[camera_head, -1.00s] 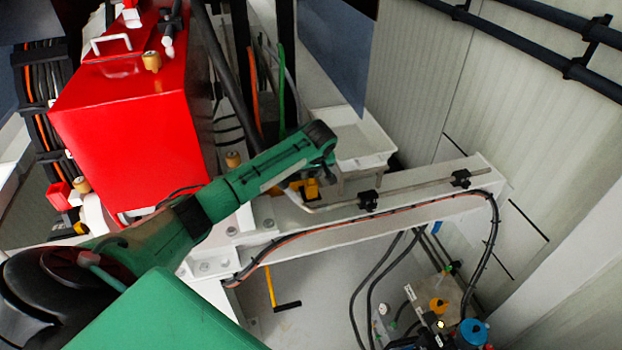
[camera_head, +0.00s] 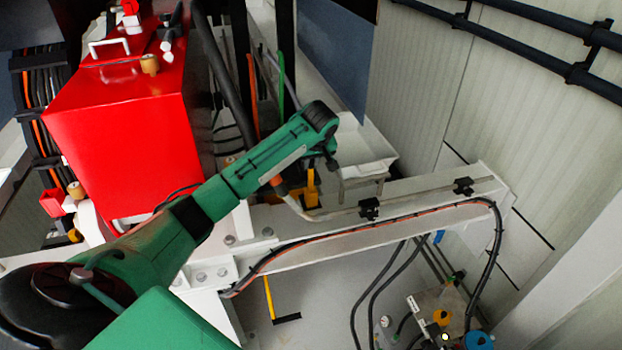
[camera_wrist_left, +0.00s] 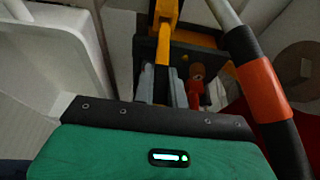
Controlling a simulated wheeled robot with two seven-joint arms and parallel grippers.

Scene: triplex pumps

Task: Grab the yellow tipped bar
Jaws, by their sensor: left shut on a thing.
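The yellow tipped bar (camera_head: 311,182) shows in the head view as an upright yellow strip just below my left gripper, beside the white beam. My left gripper (camera_head: 326,160) is at the end of the green arm, over the beam. In the left wrist view, a yellow bar (camera_wrist_left: 166,22) runs down between the two grey fingers of my left gripper (camera_wrist_left: 163,82), which is shut on it. Behind the fingers is a dark block with yellow parts. The bar's upper end is hidden by my gripper in the head view. My right gripper is not in view.
A red box (camera_head: 125,120) stands left of the arm. A white tray (camera_head: 362,155) is close right of the gripper. A pipe with black clamps (camera_head: 369,208) runs along the white beam (camera_head: 330,240). An orange-banded hose (camera_wrist_left: 262,88) passes close right of the fingers.

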